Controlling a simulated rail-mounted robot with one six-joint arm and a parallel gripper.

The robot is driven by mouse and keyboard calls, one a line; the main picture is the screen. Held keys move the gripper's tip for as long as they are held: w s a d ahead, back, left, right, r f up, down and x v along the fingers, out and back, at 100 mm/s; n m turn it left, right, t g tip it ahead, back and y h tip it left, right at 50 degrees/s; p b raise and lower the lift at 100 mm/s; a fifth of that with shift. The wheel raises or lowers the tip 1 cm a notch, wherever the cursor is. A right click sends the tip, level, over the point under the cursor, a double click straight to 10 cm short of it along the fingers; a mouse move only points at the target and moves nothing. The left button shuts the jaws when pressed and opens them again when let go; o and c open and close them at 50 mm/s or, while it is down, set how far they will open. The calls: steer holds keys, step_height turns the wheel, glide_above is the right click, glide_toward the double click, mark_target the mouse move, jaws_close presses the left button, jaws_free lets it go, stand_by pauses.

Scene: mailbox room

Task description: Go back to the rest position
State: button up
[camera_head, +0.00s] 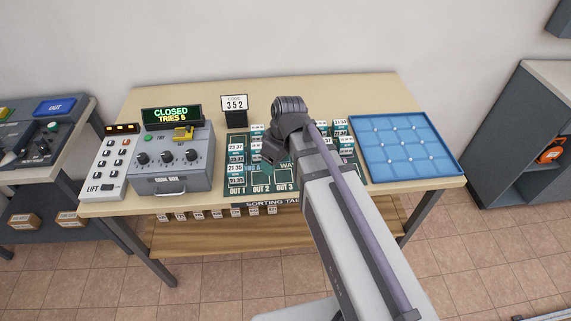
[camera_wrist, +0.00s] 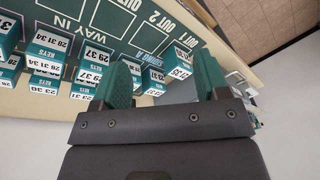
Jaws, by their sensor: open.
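My gripper (camera_wrist: 163,75) shows in the wrist view with its two teal fingers well apart. No object is clearly held between them. In the camera_head view my gripper (camera_head: 272,152) is partly hidden by my own wrist and arm, which reach over the middle of the table. It is above the green sorting board (camera_head: 237,146), which also shows in the wrist view (camera_wrist: 118,50). Small teal-and-white numbered blocks (camera_wrist: 96,55) stand in rows on the board, close to the fingers in the picture. I cannot tell how high the fingers are above them.
A grey dial box (camera_head: 172,176) with a "CLOSED TRIES 5" display (camera_head: 171,115) and a lift panel (camera_head: 112,165) stand at the left. A card stand reading 352 (camera_head: 234,108) is behind the board. A blue gridded tray (camera_head: 404,177) lies at the right. The wooden table's (camera_head: 330,88) back strip is mostly clear.

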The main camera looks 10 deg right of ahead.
steer(key=s+d+m+h, duration=0.2)
steer(key=s+d+m, duration=0.4)
steer(key=s+m, duration=0.2)
steer(key=shift+f, duration=0.15)
